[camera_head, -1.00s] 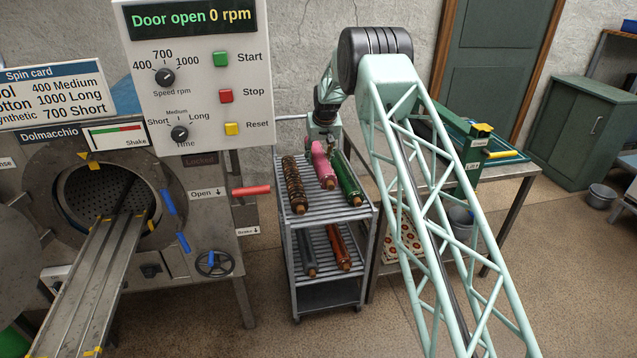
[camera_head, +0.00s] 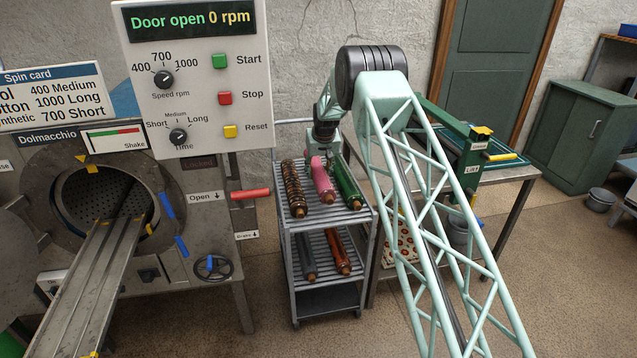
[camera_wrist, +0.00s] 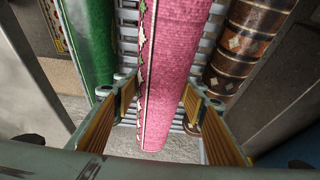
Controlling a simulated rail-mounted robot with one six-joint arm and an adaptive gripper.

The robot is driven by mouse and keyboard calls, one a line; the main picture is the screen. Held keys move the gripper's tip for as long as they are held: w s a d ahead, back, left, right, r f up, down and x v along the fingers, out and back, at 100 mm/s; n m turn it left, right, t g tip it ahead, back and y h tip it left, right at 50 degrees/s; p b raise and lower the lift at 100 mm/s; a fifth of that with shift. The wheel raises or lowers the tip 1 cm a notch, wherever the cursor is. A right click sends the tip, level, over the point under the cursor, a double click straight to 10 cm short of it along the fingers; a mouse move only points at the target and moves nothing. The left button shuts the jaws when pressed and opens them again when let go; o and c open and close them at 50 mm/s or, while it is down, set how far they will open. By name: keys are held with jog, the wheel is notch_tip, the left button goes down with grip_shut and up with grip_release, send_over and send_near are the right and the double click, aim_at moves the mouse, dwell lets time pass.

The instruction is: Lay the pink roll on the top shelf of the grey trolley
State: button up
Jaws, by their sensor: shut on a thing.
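The pink roll (camera_head: 323,184) is at the top shelf of the grey trolley (camera_head: 325,214), between the brown patterned roll (camera_head: 294,190) and the green roll (camera_head: 348,188). It lies lengthwise, about level with them; whether it bears on the slats is hard to tell. My gripper (camera_wrist: 160,98) is shut on the pink roll, one finger on each side of it, in the wrist view. In the head view my gripper (camera_head: 318,157) is at the roll's far end, its fingertips mostly hidden.
A grey roll (camera_head: 306,258) and a copper roll (camera_head: 338,250) lie on the trolley's middle shelf. The washing machine's control panel (camera_head: 197,75) stands to the left. A table with a green frame (camera_head: 470,165) stands to the right, partly behind my arm.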

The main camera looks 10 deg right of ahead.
aim_at(320, 170)
jog(key=shift+f+b, duration=0.5)
jog(key=shift+f, duration=1.85)
jog(key=o, duration=1.2)
jog(key=shift+f, duration=0.15)
jog(key=shift+o, duration=0.2)
jog(key=shift+p+v, duration=1)
jog(key=shift+v, duration=5.1)
